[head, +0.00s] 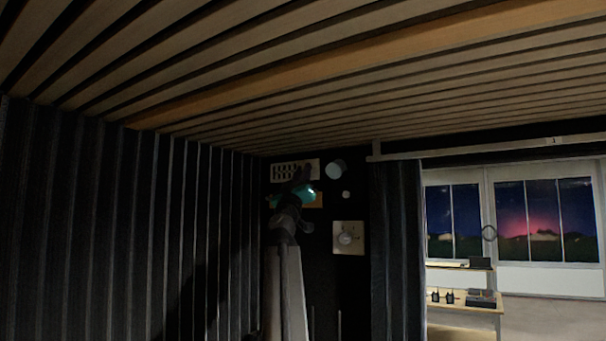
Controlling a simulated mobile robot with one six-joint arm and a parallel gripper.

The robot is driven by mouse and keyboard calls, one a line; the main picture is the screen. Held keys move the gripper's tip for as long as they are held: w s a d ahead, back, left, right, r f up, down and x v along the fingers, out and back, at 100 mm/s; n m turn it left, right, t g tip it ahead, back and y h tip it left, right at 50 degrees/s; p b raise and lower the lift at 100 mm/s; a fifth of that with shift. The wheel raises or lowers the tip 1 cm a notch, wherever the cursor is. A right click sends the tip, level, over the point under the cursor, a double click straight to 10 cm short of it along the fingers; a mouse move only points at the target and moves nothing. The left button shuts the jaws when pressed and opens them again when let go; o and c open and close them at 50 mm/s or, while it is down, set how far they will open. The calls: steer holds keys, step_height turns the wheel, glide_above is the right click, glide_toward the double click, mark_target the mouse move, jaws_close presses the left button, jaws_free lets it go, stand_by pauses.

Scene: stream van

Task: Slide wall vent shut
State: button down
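The wall vent (284,171) is a small pale plate with rows of dark slots, high on the dark far wall left of the picture's middle. Dark gaps show in its slots, and its right part is partly hidden by my gripper. My gripper (302,175) is at the end of my raised arm, in front of the vent's lower right part. I cannot tell whether it touches the vent. Its fingers are small and dark against the wall, so their opening is unclear.
A pale round fitting (336,169) and a small white disc (346,194) are right of the vent. A square plate with a knob (349,238) is lower. Dark ribbed wall closes the left; a dark curtain (395,250) hangs right. Beyond are windows and a table (460,308).

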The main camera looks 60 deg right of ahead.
steer(key=shift+w+r+p, duration=0.1)
steer(key=shift+p, duration=0.3)
steer(key=shift+w+p, duration=0.65)
steer(key=shift+p, duration=0.4)
steer(key=c, duration=1.7)
jaws_free()
steer(key=shift+w, duration=0.2)
steer(key=shift+o, duration=0.2)
steer(key=shift+s, duration=0.1)
steer(key=shift+f, duration=0.2)
